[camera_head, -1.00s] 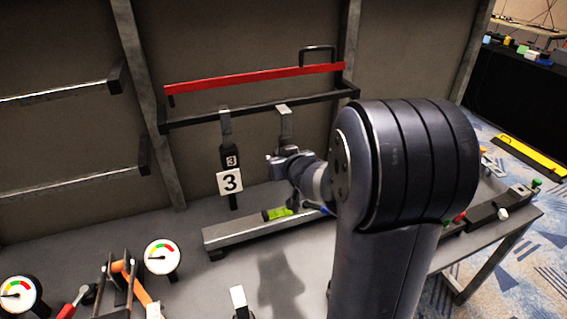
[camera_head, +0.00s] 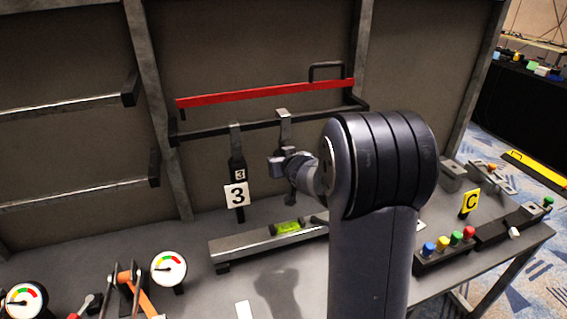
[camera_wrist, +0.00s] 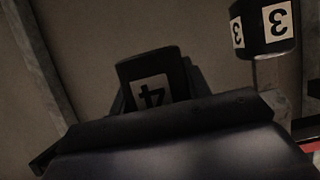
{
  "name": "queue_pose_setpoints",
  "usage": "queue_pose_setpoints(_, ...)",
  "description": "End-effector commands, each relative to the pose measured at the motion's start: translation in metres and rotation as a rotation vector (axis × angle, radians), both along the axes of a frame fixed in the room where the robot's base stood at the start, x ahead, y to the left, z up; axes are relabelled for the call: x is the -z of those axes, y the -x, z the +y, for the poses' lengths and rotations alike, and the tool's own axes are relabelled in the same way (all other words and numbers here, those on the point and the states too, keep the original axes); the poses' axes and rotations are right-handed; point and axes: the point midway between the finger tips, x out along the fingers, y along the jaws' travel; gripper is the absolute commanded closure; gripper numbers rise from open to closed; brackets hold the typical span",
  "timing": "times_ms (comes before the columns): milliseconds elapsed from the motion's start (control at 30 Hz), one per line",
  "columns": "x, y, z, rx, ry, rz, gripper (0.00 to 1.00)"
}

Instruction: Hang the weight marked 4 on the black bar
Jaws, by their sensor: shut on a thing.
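The black bar (camera_head: 205,131) runs across the back panel below a red strip. My gripper (camera_head: 281,165) is just below the bar, right of the hanging weight marked 3 (camera_head: 237,194). It is shut on the weight marked 4 (camera_wrist: 152,92), whose number appears upside down in the wrist view. A grey hook (camera_head: 284,117) rises above my gripper and overlaps the bar in the head view. I cannot tell whether it rests on the bar or stands in front of it. My gripper and arm hide most of the held weight in the head view.
The weight marked 3 also shows at the upper right of the wrist view (camera_wrist: 264,28). A grey beam with a green level (camera_head: 288,227) lies below my gripper. Coloured buttons (camera_head: 456,238) and a yellow C sign (camera_head: 470,203) are to the right. Dial gauges (camera_head: 168,268) stand at the front left.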

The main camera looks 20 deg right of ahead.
Motion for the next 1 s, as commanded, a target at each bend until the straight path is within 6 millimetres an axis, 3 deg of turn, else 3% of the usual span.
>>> queue_pose_setpoints(633, -0.003, -0.046, 0.0, -0.001, 0.0, -0.006, 1.0)
queue_pose_setpoints(1000, 0.019, -0.044, 0.0, -0.001, 0.0, -0.006, 1.0)
